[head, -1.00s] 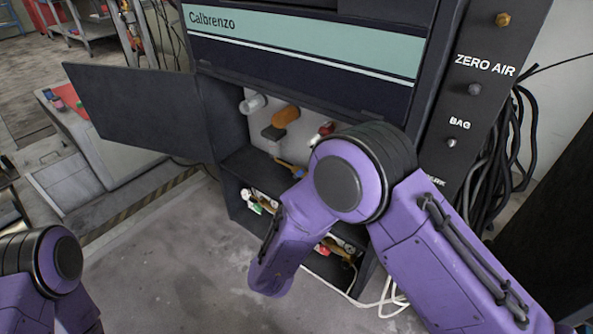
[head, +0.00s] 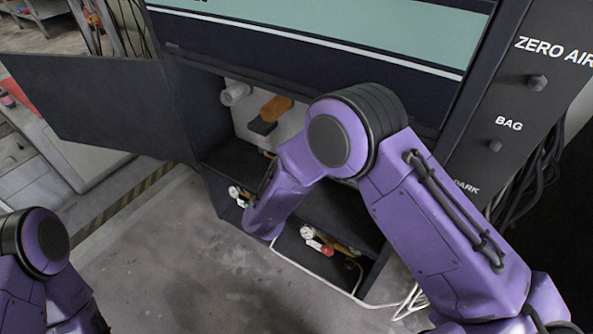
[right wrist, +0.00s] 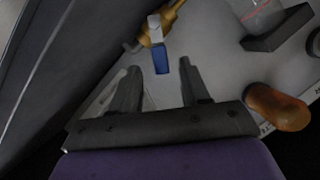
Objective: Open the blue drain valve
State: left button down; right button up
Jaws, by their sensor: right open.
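The blue drain valve handle (right wrist: 161,61) shows in the right wrist view, hanging from a brass valve body (right wrist: 154,30) on a pale panel. My right gripper (right wrist: 159,67) is open. Its two dark fingers point toward the blue handle, which appears between the fingertips; I cannot tell whether either finger touches it. In the head view my right forearm reaches into the open cabinet (head: 222,190) and hides the blue handle and the right gripper. My left arm shows at the lower left, but its gripper is out of view.
An orange knob (right wrist: 277,106) and a black block (right wrist: 277,28) sit near the right gripper. The open cabinet door (head: 95,105) stands to the left. A lower shelf holds gauges and a red-handled fitting (head: 318,246). White cables (head: 412,297) lie on the floor.

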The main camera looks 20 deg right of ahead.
jog(key=x, duration=0.4)
jog(key=shift+w+d+f+b, duration=0.1)
jog(key=shift+w+b, duration=0.1)
jog(key=shift+b, duration=0.2)
grip_shut()
jog(key=shift+s+d+f+m+t, duration=0.3)
jog(key=shift+s+f+m+t, duration=0.15)
jog(key=shift+m, duration=0.45)
jog(key=shift+d+f+m+t+b, duration=0.15)
jog(key=shift+m+t+b, duration=0.25)
jog(key=shift+m, duration=0.3)
grip_release()
jog(key=shift+s, duration=0.1)
